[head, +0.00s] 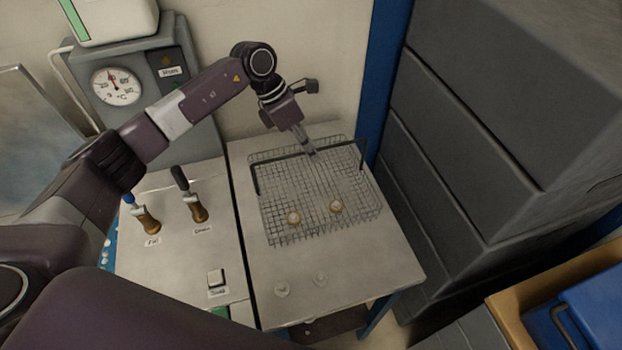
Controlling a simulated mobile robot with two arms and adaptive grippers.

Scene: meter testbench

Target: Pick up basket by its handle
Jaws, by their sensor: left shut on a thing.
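The wire mesh basket (290,226) sits on the right part of the metal bench, with two small brass-coloured round parts (336,207) inside it. Its dark handle (280,158) stands up as a frame across the far part of the basket. My left gripper (311,153) reaches down from above and is shut on the handle near its middle. The fingertips are small in the picture and partly blend with the mesh. My right gripper is not in the view.
Two valve levers (195,207) and a switch (216,279) are on the bench left of the basket. A temperature gauge (116,87) stands behind them. Grey stacked boxes (440,170) and a blue post (384,60) stand close on the right. The bench top (360,270) in front holds two small round pieces.

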